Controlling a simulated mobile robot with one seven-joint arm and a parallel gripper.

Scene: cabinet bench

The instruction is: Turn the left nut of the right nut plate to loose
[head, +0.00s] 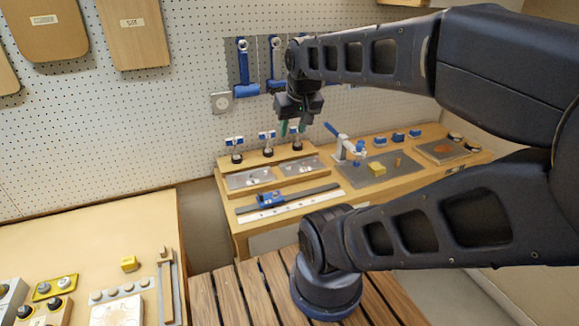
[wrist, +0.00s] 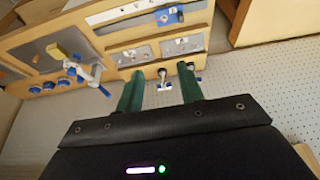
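Two grey metal plates lie side by side on the front of a wooden stand on the back bench: a left plate (head: 249,179) and a right plate (head: 302,167). I take the right one as the right nut plate; its small fittings are too small to tell apart or to read as tight or loose. In the wrist view, turned around, the right plate (wrist: 136,56) is on the left and the left plate (wrist: 182,47) on the right. My gripper (head: 291,129) is open and empty, pointing down above the back of the stand. Its green fingers (wrist: 158,72) are apart.
Black-based posts with blue-and-white tops (head: 267,143) stand behind the plates. A blue slider on a rail (head: 270,199) lies in front. A toggle clamp (head: 345,146) and a yellow block (head: 377,169) are to the right. Blue wrenches (head: 243,65) hang on the pegboard behind.

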